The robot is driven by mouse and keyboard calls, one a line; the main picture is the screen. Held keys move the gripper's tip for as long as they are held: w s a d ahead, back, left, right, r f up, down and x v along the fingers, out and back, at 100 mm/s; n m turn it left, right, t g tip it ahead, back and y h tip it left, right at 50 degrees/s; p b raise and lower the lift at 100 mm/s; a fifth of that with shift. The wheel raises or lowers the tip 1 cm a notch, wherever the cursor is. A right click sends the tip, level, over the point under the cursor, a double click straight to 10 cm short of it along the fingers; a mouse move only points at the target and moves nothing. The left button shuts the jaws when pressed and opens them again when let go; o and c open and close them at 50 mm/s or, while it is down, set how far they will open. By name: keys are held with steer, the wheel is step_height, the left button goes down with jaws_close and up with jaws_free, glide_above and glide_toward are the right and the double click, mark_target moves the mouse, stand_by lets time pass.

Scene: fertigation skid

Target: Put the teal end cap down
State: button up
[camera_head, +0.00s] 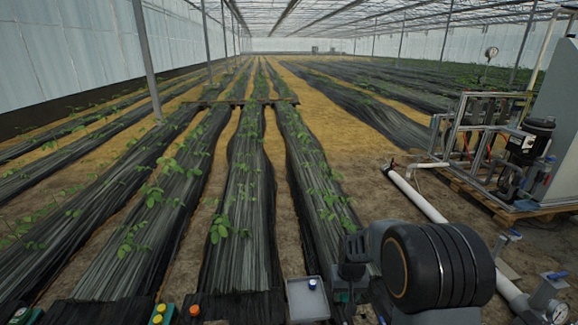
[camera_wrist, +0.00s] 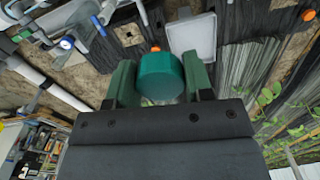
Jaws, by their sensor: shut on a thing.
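The teal end cap (camera_wrist: 160,76) is between the green fingers of my gripper (camera_wrist: 160,84) in the wrist view. My gripper is shut on it, with a finger against each side. The cap's round face and rim show; its lower part is hidden by the gripper body. In the head view my dark gripper (camera_head: 350,270) hangs at the bottom, just right of a shallow grey tray. The cap cannot be made out clearly there.
Boxes with green, yellow and orange knobs (camera_head: 194,310) stand left. A white pipe (camera_head: 415,195) and the skid frame (camera_head: 480,140) stand right.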

step_height(320, 180, up, 14)
steer(key=s+p, duration=0.2)
steer(key=p, duration=2)
steer(key=shift+d+p, duration=0.15)
steer(key=shift+p, duration=0.15)
steer(key=shift+s, duration=0.1)
